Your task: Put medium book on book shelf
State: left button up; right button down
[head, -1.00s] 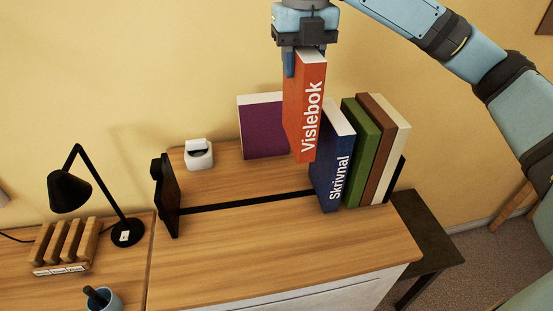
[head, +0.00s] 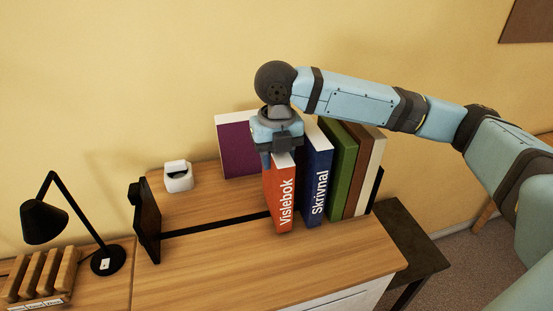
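The orange book (head: 278,201), titled Vislebok, stands upright at the left end of the row, beside the blue Skrivnal book (head: 317,180). Its lower end is at the wooden top, on or very near the black rail (head: 215,224). My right gripper (head: 279,156) is shut on the top of the orange book from above; its fingertips are partly hidden. The book shelf is the black rail with a black end plate (head: 147,219) at left and another end (head: 375,190) at right, on the wooden cabinet top (head: 270,262). My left gripper is not in view.
Green (head: 340,172), brown (head: 358,175) and white (head: 372,172) books stand right of the blue one. A purple book (head: 236,150) stands behind. A white box-like item (head: 178,177), a black lamp (head: 45,222) and a wooden rack (head: 37,277) are at left. The rail's left stretch is free.

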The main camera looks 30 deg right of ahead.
jog(key=shift+f, duration=0.55)
jog(key=c, duration=0.7)
grip_release()
jog(key=shift+r, duration=0.25)
notch_tip(320, 180, up, 12)
jog(key=shift+f+b, duration=0.15)
jog(key=shift+b, duration=0.2)
